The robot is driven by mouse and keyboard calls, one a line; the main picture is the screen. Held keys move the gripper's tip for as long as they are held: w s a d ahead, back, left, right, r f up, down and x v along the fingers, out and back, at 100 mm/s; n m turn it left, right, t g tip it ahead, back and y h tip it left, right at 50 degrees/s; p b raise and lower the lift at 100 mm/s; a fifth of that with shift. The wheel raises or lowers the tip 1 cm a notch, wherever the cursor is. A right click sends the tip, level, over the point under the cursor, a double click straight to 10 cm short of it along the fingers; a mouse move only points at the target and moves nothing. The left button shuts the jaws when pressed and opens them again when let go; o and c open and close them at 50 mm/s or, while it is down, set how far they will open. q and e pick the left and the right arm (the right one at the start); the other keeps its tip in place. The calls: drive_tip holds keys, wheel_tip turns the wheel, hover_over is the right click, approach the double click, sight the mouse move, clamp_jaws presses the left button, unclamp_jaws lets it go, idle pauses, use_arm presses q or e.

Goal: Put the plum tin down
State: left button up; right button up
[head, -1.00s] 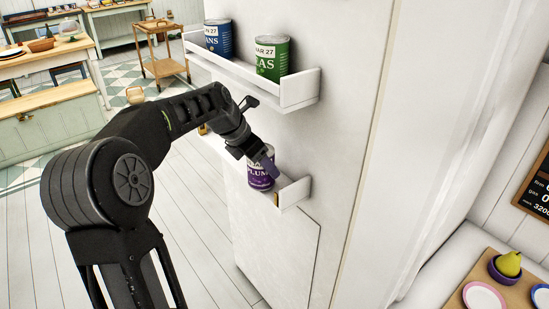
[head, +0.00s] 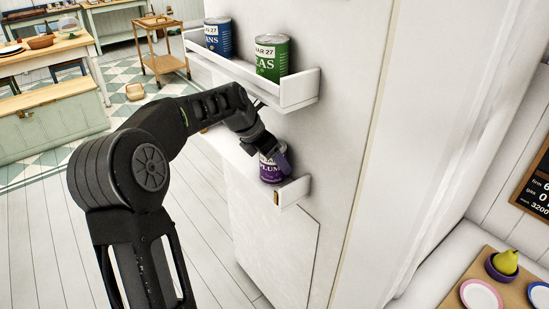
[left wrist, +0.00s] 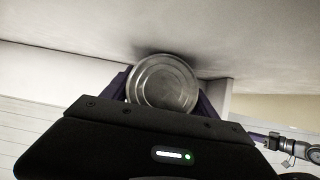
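The plum tin (head: 271,170), with a purple label, is upright at the right end of the lower wall shelf (head: 293,190), close to the wall. My left gripper (head: 275,158) is around it from above, its purple fingers on the tin's sides. In the left wrist view the tin's round metal lid (left wrist: 162,82) sits between the two fingers of the gripper (left wrist: 163,92). The tin's base is partly hidden by the shelf's end, so I cannot tell whether it touches the shelf.
The upper shelf (head: 297,90) holds a green tin (head: 271,58) and a blue tin (head: 218,38), just above my left arm. A wooden trolley (head: 160,50) stands back left. A board with a pear (head: 505,262) is at lower right.

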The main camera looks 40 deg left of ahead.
use_arm(q)
drive_tip(key=o, duration=0.4)
drive_tip(key=shift+c, duration=0.2)
drive_tip(key=shift+r, duration=0.1)
drive_tip(key=shift+s+a+r, duration=0.1)
drive_tip(key=shift+s+r, duration=0.1)
drive_tip(key=shift+r, duration=0.3)
drive_tip(key=s+a+b, duration=0.2)
drive_tip(key=s+a, duration=0.1)
drive_tip(key=s, duration=0.8)
drive_tip(key=shift+s+a, duration=0.3)
drive_tip(key=shift+s, duration=0.05)
